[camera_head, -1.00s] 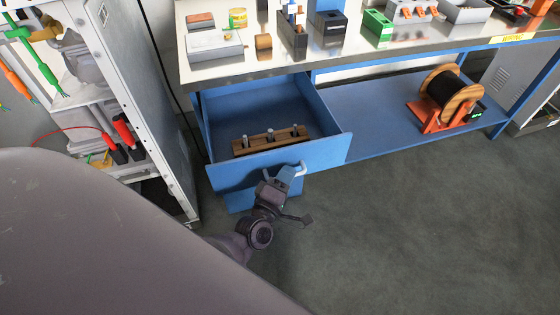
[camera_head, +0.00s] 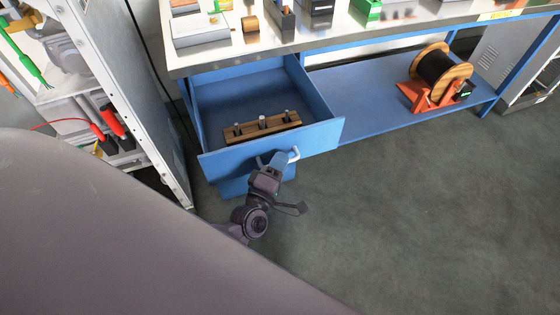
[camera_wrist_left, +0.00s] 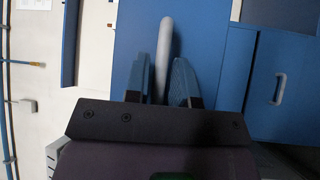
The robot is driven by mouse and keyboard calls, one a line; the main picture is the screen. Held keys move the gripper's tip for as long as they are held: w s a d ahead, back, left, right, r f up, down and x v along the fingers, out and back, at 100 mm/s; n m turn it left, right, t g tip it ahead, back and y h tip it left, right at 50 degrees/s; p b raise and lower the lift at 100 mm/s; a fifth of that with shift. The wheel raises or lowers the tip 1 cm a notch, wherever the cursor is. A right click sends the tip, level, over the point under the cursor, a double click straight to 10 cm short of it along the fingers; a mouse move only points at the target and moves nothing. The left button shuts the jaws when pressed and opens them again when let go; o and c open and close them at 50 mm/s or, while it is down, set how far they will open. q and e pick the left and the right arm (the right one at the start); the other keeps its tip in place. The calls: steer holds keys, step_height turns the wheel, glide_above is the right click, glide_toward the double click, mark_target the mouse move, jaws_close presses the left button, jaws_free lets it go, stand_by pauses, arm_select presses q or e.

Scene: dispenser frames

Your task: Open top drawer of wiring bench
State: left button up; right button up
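The top drawer (camera_head: 320,136) of the blue wiring bench is pulled well out, and its inside shows. A wooden block with several metal pegs (camera_head: 250,130) lies in it. Its pale bar handle (camera_head: 293,154) is on the drawer front; in the left wrist view the handle (camera_wrist_left: 164,50) runs between my fingers. My left gripper (camera_head: 272,160) is at the handle, its blue fingers apart on either side of it. In the wrist view, the left gripper (camera_wrist_left: 161,75) shows a gap between fingers and bar. My right gripper is not in view.
The metal bench top (camera_head: 330,38) carries boxes and small parts. A cable spool on an orange stand (camera_head: 432,92) sits on the lower blue shelf (camera_head: 365,98). A grey rack (camera_head: 130,110) stands close on the left. The floor (camera_head: 400,220) at right is clear.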

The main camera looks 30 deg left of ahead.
arm_select(q)
steer(key=s+f, duration=0.1)
steer(key=s, duration=0.9)
steer(key=shift+s+d+f, duration=0.2)
steer(key=shift+s+d, duration=0.05)
steer(key=shift+d, duration=0.1)
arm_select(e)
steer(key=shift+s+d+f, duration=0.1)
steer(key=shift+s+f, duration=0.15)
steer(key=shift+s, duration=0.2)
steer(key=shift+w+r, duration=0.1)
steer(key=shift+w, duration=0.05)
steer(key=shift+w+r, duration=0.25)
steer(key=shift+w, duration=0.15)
